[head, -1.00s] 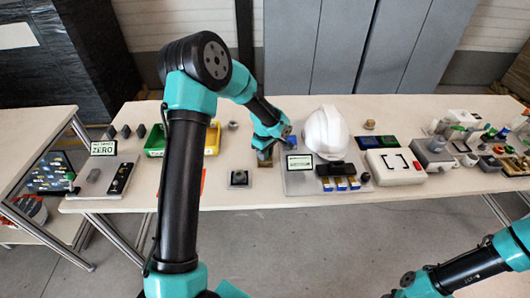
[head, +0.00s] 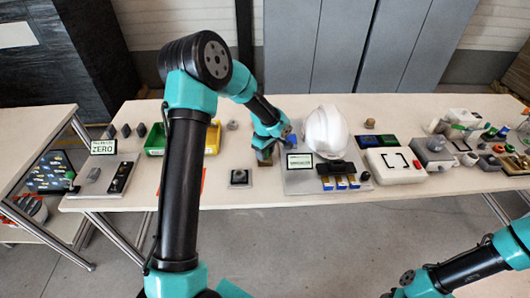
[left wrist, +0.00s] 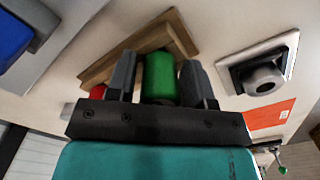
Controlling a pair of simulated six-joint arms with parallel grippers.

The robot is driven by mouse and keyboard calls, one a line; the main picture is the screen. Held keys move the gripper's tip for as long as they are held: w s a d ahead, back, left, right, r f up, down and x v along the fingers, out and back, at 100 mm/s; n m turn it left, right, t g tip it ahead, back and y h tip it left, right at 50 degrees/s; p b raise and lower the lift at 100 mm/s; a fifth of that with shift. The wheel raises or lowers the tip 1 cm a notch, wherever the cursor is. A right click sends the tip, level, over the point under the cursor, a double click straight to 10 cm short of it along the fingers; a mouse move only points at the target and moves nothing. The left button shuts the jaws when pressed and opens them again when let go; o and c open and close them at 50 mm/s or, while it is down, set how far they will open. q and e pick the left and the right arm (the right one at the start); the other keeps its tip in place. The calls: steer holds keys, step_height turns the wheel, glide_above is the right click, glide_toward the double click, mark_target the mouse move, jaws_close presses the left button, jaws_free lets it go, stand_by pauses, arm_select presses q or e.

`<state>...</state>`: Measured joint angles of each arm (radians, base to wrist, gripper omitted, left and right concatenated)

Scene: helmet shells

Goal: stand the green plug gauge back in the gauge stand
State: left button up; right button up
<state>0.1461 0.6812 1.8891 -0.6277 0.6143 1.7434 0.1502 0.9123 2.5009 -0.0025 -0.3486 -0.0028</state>
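The green plug gauge (left wrist: 160,78) is a green cylinder between the two dark fingers of my left gripper (left wrist: 158,80) in the left wrist view. The fingers look closed on it. The gauge stand (left wrist: 183,35), a brown wooden block, lies right behind the gauge. I cannot tell whether the gauge's end sits in it. A red piece (left wrist: 98,92) shows at the stand's left, partly hidden by a finger. In the head view my left gripper (head: 264,153) points down over the stand (head: 264,161), hiding the gauge. My right gripper is out of view; only its arm shows at bottom right.
A dark block on a pale plate (head: 239,178) stands left of the stand. A grey plate with a white helmet shell (head: 326,132) and a small display (head: 300,161) is close on the right. Green and yellow bins (head: 212,138) stand behind left. An orange sheet (left wrist: 270,115) lies nearby.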

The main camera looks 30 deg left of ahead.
arm_select(q)
steer(key=shift+o, duration=1.3)
step_height(320, 180, up, 17)
steer(key=shift+r, duration=0.2)
